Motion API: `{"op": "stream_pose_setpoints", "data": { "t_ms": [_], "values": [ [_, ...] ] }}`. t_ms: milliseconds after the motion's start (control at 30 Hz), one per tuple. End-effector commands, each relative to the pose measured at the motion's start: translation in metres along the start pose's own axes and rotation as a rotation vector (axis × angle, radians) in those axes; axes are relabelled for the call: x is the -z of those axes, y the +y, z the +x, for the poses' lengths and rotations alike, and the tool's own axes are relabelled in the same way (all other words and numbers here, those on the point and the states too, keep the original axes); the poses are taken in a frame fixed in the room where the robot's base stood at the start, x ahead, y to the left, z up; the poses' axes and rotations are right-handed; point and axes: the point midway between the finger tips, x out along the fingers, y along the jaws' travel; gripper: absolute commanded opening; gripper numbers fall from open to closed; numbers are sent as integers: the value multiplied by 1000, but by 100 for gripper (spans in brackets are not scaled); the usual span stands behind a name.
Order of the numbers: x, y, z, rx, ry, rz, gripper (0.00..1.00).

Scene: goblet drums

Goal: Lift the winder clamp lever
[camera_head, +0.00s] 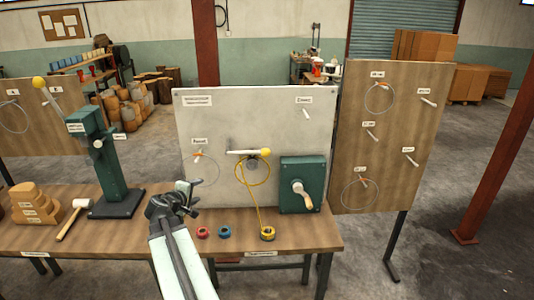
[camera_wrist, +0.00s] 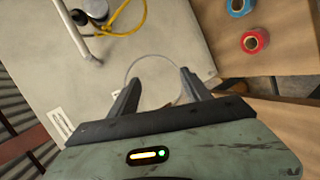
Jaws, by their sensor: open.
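A white lever (camera_head: 240,152) with a yellow knob (camera_head: 267,152) lies about level on the pale upright panel, just above a round grey hub (camera_head: 252,163). I take it as the clamp lever. In the wrist view, its pale rod (camera_wrist: 78,33) shows at the upper left, beside the dark hub (camera_wrist: 95,8); the knob is out of that view. My gripper (camera_head: 193,190) is open and empty, left of and below the lever. In the wrist view its fingers (camera_wrist: 161,78) are apart in front of the panel, near a thin wire loop (camera_wrist: 128,72), and do not touch the lever.
A yellow cord (camera_head: 257,208) loops around the hub and drops to a yellow spool (camera_head: 267,233). A green crank box (camera_head: 301,183) stands right of the lever. Red (camera_head: 203,232) and blue (camera_head: 227,231) spools lie on the bench. A green press (camera_head: 106,165) stands at left.

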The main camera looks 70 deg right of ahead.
Motion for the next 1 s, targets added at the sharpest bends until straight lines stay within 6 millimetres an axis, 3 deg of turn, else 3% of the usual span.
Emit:
{"op": "stream_pose_setpoints", "data": {
  "t_ms": [33, 100, 200, 300, 433, 667, 1000],
  "values": [
    [-42, 38, 34, -102, -35, -68, 56],
    [-91, 86, 65, -225, -71, -196, 56],
    [-144, 129, 89, -330, -113, -359, 56],
    [-174, 151, 100, -379, -139, -468, 56],
    [-191, 161, 106, -399, -153, -529, 56],
    [-191, 165, 113, -401, -152, -533, 56],
    [-192, 189, 166, -400, -153, -531, 56]
  ]
}}
